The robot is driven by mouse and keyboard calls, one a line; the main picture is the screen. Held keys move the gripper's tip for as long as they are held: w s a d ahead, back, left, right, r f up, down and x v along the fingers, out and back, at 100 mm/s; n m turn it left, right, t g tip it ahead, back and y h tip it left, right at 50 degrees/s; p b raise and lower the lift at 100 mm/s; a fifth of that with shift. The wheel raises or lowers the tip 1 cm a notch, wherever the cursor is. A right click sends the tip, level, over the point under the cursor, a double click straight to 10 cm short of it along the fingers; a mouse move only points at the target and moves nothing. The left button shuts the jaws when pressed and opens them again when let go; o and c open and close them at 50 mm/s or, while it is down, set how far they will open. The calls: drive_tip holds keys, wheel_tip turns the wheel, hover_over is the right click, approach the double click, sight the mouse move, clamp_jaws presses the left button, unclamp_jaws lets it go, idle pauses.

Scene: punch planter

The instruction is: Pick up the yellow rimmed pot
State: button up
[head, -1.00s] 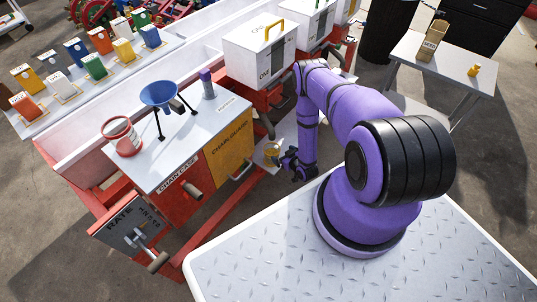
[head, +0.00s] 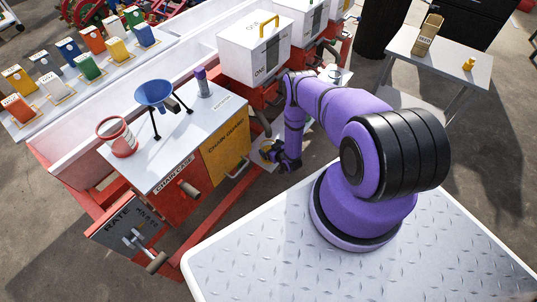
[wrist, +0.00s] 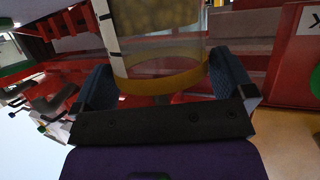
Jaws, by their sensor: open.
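The yellow rimmed pot (wrist: 160,45) is a clear cylinder with a yellow band and a white strip with black marks on its side. Yellowish contents show through its wall. In the wrist view it stands between the two blue fingers of my gripper (wrist: 163,85), which is open. I cannot tell whether either finger touches it. In the head view my gripper (head: 272,155) is low beside the red machine and hides most of the pot; only a bit of yellow shows there.
The red machine's yellow chain guard (head: 226,152) and its handle are just left of my gripper. A white box (head: 250,62) stands above it. A blue funnel (head: 155,93) and a red-rimmed container (head: 117,138) are on the chain case. A side table (head: 400,45) is at right.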

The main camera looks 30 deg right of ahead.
drive_tip(key=shift+w+f, duration=0.25)
drive_tip(key=shift+w, duration=0.45)
drive_tip(key=shift+c, duration=0.5)
drive_tip(key=c, duration=1.1)
drive_tip(key=shift+c, duration=0.2)
drive_tip(key=shift+r, duration=0.1)
drive_tip(key=shift+r, duration=0.45)
drive_tip(key=s+a+r, duration=0.2)
drive_tip(key=s+a, duration=0.1)
drive_tip(key=s, duration=0.4)
drive_tip(key=s+a+r, duration=0.2)
drive_tip(key=s+a, duration=0.2)
drive_tip(key=s, duration=0.3)
drive_tip(key=shift+s, duration=0.25)
